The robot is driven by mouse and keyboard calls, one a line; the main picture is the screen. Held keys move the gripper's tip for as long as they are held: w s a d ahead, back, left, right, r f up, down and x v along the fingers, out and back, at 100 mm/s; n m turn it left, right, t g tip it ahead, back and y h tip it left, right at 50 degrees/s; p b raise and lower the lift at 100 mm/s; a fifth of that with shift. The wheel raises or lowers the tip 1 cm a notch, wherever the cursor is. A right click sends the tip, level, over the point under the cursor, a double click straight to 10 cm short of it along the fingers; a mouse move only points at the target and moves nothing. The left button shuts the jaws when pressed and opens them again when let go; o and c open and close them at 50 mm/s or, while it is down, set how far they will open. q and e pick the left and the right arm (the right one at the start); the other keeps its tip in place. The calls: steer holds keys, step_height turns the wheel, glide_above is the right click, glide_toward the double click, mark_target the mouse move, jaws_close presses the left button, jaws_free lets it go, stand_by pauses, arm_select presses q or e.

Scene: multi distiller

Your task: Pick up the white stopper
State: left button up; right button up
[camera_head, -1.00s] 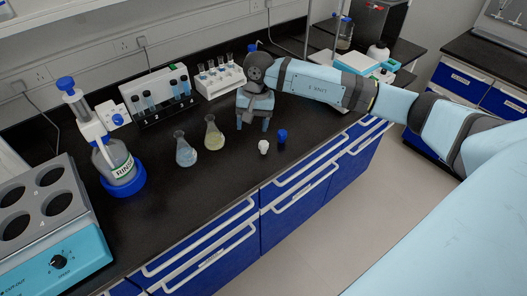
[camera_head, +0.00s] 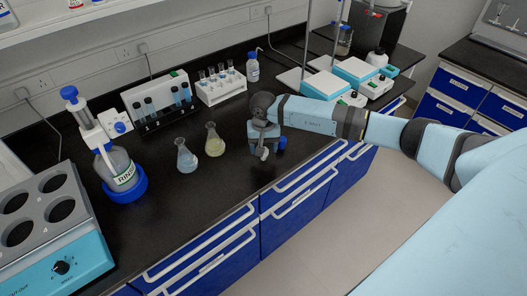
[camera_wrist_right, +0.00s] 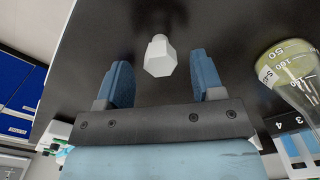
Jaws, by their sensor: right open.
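The white stopper (camera_wrist_right: 160,58) stands on the black bench top and shows between and just beyond my right gripper's fingertips in the right wrist view. In the head view the stopper (camera_head: 263,154) is partly covered by the gripper. My right gripper (camera_head: 265,147) is open, with one finger on each side of the stopper. The open fingers also show in the right wrist view (camera_wrist_right: 165,80), with clear gaps to the stopper. I cannot tell its exact height above the bench. My left gripper is not in view.
Two flasks, one with clear liquid (camera_head: 187,158) and one with yellowish liquid (camera_head: 214,141), stand to the left. A test tube rack (camera_head: 221,88) is behind. The bench front edge is near.

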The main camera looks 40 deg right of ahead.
steer(key=shift+f, duration=1.05)
steer(key=c, duration=1)
steer(key=shift+r, duration=0.15)
